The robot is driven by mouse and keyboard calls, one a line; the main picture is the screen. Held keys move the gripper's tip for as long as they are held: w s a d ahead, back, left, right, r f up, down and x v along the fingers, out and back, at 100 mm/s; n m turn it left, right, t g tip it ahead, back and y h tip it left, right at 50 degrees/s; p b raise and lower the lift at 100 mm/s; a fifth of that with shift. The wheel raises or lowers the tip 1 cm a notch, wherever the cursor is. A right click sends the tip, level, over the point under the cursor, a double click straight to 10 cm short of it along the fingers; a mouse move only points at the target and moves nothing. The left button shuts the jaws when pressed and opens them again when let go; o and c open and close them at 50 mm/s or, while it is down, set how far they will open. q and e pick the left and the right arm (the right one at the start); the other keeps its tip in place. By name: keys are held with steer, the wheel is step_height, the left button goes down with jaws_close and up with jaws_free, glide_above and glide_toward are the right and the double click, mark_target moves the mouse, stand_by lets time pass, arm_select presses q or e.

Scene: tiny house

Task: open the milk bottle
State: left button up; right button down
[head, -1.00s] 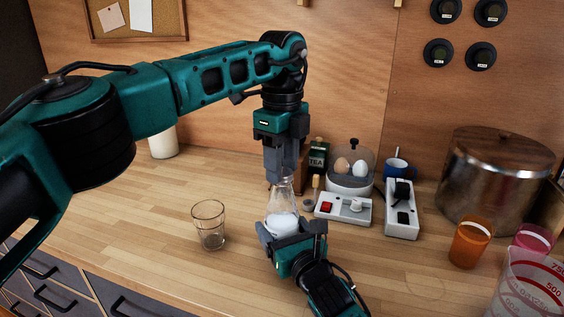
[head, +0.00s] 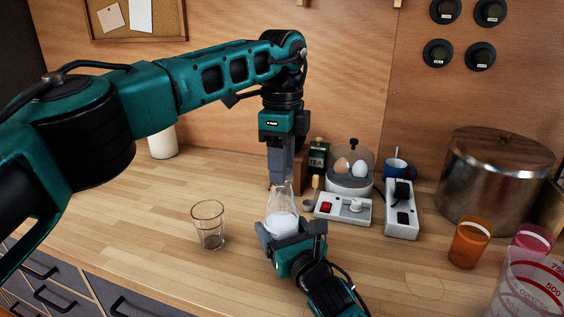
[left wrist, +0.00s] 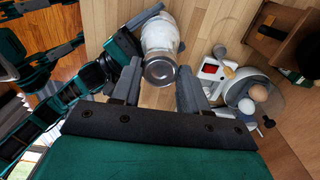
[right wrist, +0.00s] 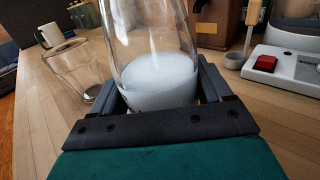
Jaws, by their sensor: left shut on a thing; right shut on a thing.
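The milk bottle (head: 283,215) is clear glass with white milk in its lower part. It stands upright near the middle of the counter. My right gripper (head: 285,232) comes from the front and is shut on its lower body; the right wrist view shows the milk (right wrist: 158,80) between the fingers. My left gripper (head: 281,184) points straight down over the bottle's top. In the left wrist view the silver cap (left wrist: 160,72) lies between its fingers, and it is shut on that cap. The fingers hide the cap in the head view.
An empty drinking glass (head: 209,226) stands left of the bottle. A white switch panel (head: 343,208), an egg cooker (head: 350,180) and a tea tin (head: 318,157) are close behind and right. Cups and a large pot (head: 495,175) stand further right.

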arm_select(q)
steer(key=shift+r, duration=1.05)
steer(key=shift+r, duration=2)
arm_select(e)
jaws_free()
